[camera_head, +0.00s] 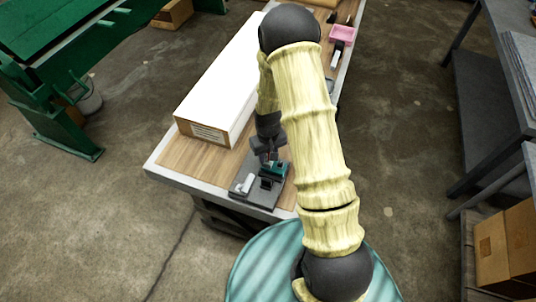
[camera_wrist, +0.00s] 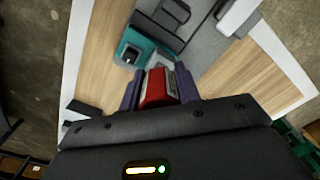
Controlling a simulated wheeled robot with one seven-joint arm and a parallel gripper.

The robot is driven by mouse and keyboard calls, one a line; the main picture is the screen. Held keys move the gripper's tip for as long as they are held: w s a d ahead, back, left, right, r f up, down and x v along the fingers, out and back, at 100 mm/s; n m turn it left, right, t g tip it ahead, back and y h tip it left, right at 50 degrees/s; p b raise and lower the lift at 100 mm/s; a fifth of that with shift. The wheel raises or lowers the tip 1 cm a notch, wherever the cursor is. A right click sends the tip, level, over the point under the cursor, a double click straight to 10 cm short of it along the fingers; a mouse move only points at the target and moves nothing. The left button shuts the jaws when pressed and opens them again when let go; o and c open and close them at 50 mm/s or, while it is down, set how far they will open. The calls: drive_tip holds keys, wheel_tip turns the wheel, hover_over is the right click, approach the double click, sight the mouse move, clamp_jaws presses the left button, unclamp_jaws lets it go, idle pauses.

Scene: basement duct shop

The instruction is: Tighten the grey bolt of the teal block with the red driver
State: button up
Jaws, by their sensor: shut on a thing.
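My gripper (camera_wrist: 159,88) is shut on the red driver (camera_wrist: 158,90), which sits between its two purple fingers in the wrist view. The teal block (camera_wrist: 144,40) is just beyond the fingers, up and slightly left of the driver. It has a dark opening with a light rim; I cannot clearly make out the grey bolt. In the head view the teal block (camera_head: 281,170) sits on a dark grey plate (camera_head: 262,197) near the table's front end. My gripper (camera_head: 267,153) is right above it, partly hidden by my arm. I cannot tell whether the driver touches the block.
The plate also bears a white piece (camera_head: 245,184) and a black piece (camera_head: 267,182). A long white box (camera_head: 222,83) takes up the table's left side. A pink tray (camera_head: 342,33) stands farther back. Bare wood (camera_head: 188,156) shows left of the plate.

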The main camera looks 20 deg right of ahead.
drive_tip(key=m, duration=0.3)
idle(0.4)
drive_tip(key=shift+m, duration=0.3)
